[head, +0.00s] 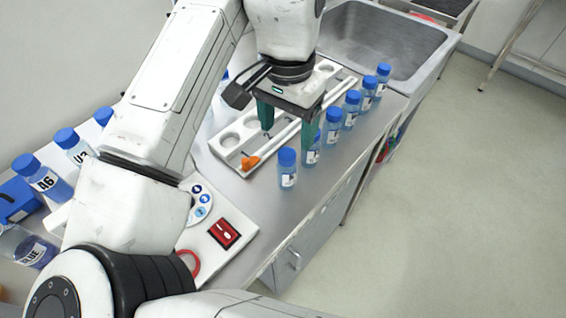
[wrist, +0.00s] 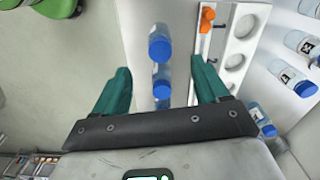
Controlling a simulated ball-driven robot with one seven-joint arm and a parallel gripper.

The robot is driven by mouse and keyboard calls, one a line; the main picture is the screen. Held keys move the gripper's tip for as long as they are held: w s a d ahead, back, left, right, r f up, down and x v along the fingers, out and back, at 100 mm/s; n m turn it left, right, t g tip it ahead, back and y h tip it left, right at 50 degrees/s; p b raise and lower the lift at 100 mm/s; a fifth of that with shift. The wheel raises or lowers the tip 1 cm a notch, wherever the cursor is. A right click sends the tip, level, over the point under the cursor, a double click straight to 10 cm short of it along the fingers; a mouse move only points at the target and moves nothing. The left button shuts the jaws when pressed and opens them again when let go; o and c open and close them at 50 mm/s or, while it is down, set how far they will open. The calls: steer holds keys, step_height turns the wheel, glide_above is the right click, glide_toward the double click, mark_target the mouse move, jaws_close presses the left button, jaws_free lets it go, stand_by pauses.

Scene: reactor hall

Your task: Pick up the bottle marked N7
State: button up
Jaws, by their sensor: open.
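Several small clear bottles with blue caps and white labels stand in a row along the counter's front edge, the nearest bottle (head: 288,172) at the row's near end. I cannot read N7 on any label. My gripper (head: 287,125) has its two teal fingers apart and points down over the white rack, close beside the row. In the wrist view my open gripper (wrist: 160,85) shows one blue-capped bottle (wrist: 161,80) in the gap between the fingers and another bottle (wrist: 160,45) farther up. Nothing is visibly gripped. My gripper hides part of the row.
The white rack (head: 228,143) has round holes and an orange piece (head: 250,162). Larger blue-capped bottles (head: 45,178) stand at the left. A red switch panel (head: 222,235) is nearer me. A steel sink (head: 385,40) lies beyond. Open floor (head: 470,190) is right of the counter.

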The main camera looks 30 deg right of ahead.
mark_target(286, 154)
step_height(286, 154, down, 10)
steer(key=shift+f+p, duration=0.25)
steer(key=shift+p, duration=0.25)
steer(key=c, duration=1.2)
steer(key=shift+r, duration=0.1)
